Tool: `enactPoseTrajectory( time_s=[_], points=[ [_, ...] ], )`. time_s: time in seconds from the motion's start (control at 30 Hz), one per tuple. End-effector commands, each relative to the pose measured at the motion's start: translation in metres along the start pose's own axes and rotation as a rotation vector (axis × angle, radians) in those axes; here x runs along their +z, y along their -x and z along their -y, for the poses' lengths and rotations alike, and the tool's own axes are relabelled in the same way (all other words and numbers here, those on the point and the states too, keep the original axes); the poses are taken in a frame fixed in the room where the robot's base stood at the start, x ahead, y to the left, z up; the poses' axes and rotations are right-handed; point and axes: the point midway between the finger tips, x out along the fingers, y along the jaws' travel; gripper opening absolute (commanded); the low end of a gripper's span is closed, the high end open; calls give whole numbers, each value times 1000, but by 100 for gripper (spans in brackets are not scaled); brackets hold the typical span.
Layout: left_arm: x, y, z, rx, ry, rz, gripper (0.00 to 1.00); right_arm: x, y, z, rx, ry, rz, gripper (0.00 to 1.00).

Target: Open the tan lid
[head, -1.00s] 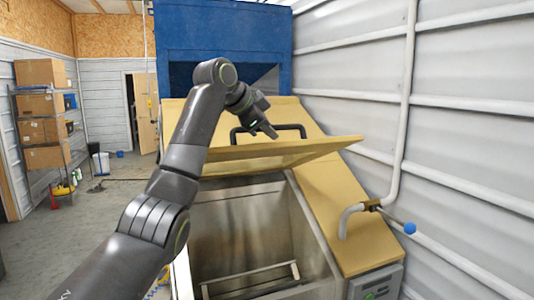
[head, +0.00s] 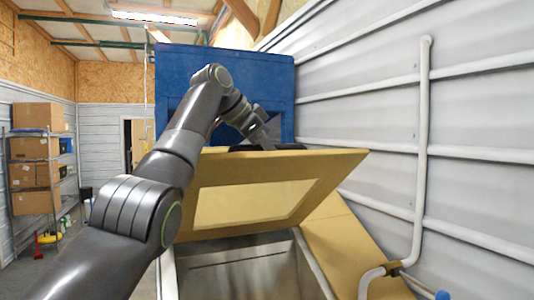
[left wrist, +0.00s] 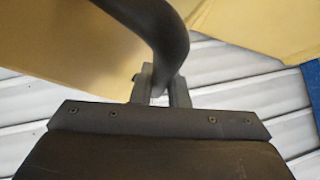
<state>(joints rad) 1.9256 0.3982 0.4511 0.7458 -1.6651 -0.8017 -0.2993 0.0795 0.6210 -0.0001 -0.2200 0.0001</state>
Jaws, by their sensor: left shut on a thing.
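The tan lid (head: 327,178) stands tilted up over the metal hopper, its underside with a paler rectangular panel facing me. Its dark handle (head: 285,147) shows just above the lid's top edge, mostly hidden behind it. My left gripper (head: 262,132) is behind that top edge at the handle, its fingertips partly hidden in the head view. In the left wrist view the gripper (left wrist: 162,92) is shut on the thick dark handle bar (left wrist: 165,40), with the lid (left wrist: 75,45) beyond. My right gripper is in neither view.
The open steel hopper (head: 245,270) lies below the lid. A blue cabinet (head: 270,62) stands behind. At the right are a grey pipe (head: 423,150) and the ribbed wall. Shelves with cardboard boxes (head: 35,175) stand far left.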

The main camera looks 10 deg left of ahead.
Motion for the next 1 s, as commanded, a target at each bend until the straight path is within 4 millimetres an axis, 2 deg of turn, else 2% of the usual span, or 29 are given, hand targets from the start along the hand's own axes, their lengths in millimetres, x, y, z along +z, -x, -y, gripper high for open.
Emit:
enactPoseTrajectory(
  time_s=[0.57, 0.6, 0.73, 1.0],
  points=[
    [0, 1, 0, 7, 9, 3, 0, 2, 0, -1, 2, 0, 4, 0],
    [0, 1, 0, 7, 9, 3, 20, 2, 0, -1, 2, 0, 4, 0],
    [-1, 1, 0, 7, 9, 3, 36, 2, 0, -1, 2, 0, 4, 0],
    [-2, 2, 0, 6, 7, 1, 36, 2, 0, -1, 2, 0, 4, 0]
  ],
)
